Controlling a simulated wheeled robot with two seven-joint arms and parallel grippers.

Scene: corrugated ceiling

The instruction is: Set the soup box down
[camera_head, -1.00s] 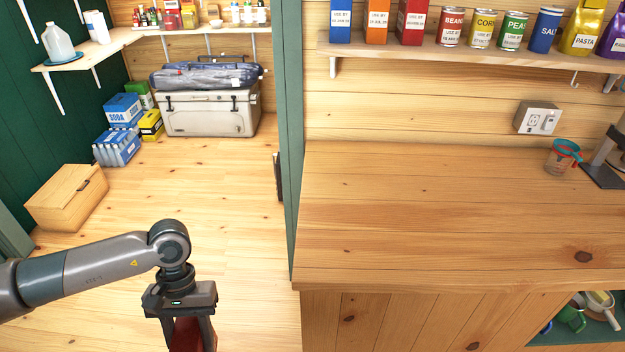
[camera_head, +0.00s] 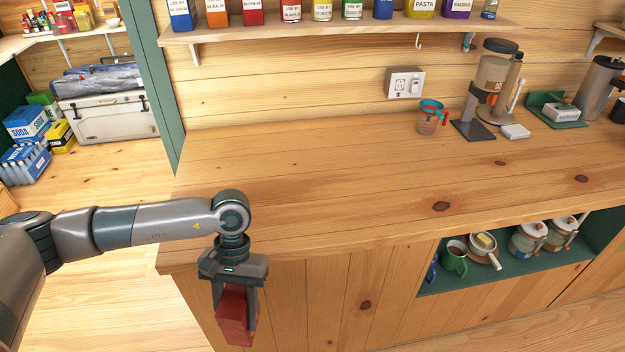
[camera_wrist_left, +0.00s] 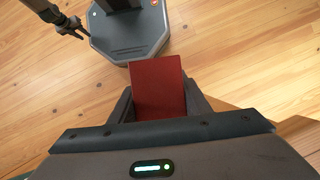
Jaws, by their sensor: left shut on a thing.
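The soup box is a dark red box (camera_head: 236,316). My left gripper (camera_head: 234,308) is shut on it, in front of the wooden counter (camera_head: 330,180) and below its top edge. In the left wrist view the red box (camera_wrist_left: 158,88) sits between the two fingers, with wooden floor below it. No label shows on the faces in view. My right gripper (camera_wrist_left: 76,30) shows small at the top left of the left wrist view, away from the box; its jaw state is unclear.
The left and middle of the counter top are clear. A measuring cup (camera_head: 432,118) and a coffee grinder (camera_head: 490,90) stand at the back right. A shelf (camera_head: 330,32) of food packages hangs above. Mugs and jars sit in an open green cubby (camera_head: 520,268) below.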

